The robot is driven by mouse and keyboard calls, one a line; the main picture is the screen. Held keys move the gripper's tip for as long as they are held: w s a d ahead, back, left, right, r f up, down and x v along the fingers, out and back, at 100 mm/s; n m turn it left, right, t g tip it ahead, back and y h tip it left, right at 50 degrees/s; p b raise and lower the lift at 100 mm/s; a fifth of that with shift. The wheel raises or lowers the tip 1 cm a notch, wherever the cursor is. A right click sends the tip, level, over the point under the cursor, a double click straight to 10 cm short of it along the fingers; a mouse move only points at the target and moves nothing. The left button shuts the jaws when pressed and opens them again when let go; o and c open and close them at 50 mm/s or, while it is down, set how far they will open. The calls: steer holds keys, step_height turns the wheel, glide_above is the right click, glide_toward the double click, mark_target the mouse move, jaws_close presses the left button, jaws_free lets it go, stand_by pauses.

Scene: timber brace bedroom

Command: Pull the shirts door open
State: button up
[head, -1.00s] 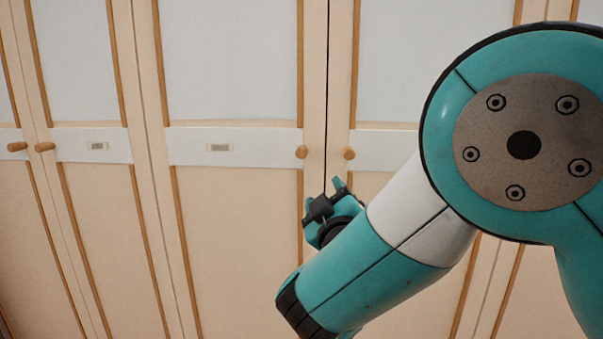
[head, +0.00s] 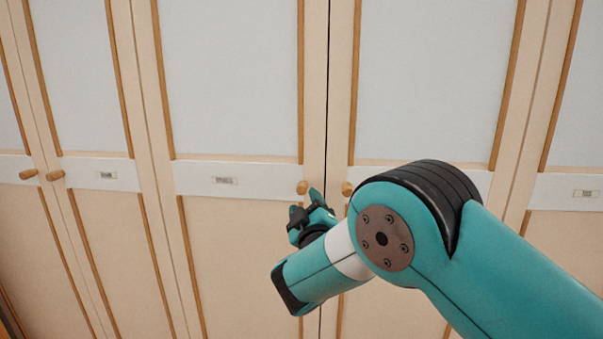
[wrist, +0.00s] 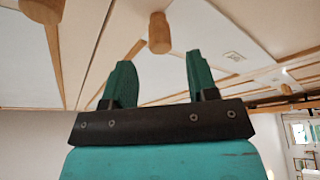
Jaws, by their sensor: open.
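Tall cream wardrobe doors with wooden trim fill the head view, all closed. The centre-left door (head: 235,90) has a round wooden knob (head: 302,187) and a small label plate (head: 224,180) too blurred to read. The door to its right (head: 430,80) has its own knob (head: 347,188); my arm covers part of its band. I cannot tell which is the shirts door. My gripper (head: 306,205) is open and empty, just below the left knob of this pair. In the wrist view, a knob (wrist: 159,34) lies beyond my open fingertips (wrist: 158,62), roughly centred between them.
Another knob (wrist: 42,10) shows at the wrist view's upper left. Farther left in the head view are two more knobs (head: 27,174) (head: 57,175) on neighbouring doors. A label plate (head: 586,194) sits on a door at far right. My arm spans the lower right.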

mark_target(302, 192)
steer(key=p+x, duration=0.2)
steer(key=x, duration=0.4)
steer(key=shift+c, duration=0.4)
jaws_close()
steer(key=shift+f, duration=0.1)
